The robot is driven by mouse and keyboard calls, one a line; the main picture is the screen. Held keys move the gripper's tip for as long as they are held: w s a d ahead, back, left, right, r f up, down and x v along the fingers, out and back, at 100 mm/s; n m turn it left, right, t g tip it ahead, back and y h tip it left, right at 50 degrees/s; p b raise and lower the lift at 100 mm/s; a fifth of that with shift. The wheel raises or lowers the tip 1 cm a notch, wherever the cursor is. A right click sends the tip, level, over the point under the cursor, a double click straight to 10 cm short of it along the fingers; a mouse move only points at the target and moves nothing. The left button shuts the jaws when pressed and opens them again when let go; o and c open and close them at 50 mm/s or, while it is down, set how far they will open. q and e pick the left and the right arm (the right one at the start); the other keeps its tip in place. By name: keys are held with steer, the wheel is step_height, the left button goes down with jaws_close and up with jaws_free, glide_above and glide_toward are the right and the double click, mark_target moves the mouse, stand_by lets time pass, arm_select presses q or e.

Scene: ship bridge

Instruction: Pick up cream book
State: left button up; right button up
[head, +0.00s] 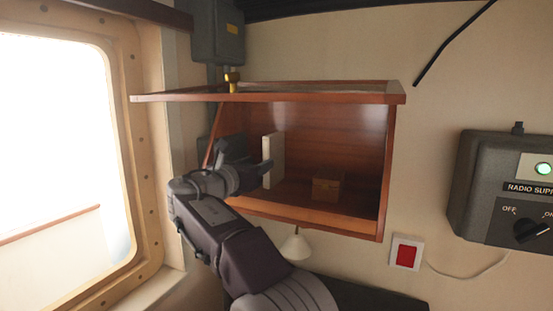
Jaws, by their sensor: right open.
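The cream book (275,158) stands upright inside the open wooden wall cabinet (350,224), near its left side. My right gripper (262,164) is at the left part of the cabinet opening, close to the book's left face. One finger shows beside the lower part of the book. I cannot tell whether it touches the book. The jaws are open. My right arm comes up from the bottom of the view and covers the cabinet's lower left corner. My left gripper is not in view.
A small wooden box (327,187) sits on the cabinet floor right of the book. The cabinet's raised door (270,92) juts out above the opening. A white lamp shade (295,246) hangs below. A bright window (55,150) is left; a grey radio panel (500,190) is right.

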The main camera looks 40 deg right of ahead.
mark_target(272, 156)
steer(key=shift+w+d+r+p, duration=0.2)
steer(key=shift+d+r+p, duration=0.35)
steer(key=shift+p, duration=0.3)
steer(key=d, duration=0.1)
steer(key=w+d+f, duration=0.1)
steer(key=shift+w+d, duration=0.2)
steer(key=shift+d, duration=0.1)
steer(key=p+x, duration=0.4)
steer(key=shift+w+d+r, duration=0.15)
steer(key=shift+w+d, duration=0.05)
steer(key=shift+d, duration=0.1)
steer(key=shift+s+a, duration=0.1)
steer(key=shift+a, duration=0.1)
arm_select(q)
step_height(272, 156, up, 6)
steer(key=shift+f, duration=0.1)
arm_select(e)
steer(key=shift+d, duration=0.25)
jaws_close()
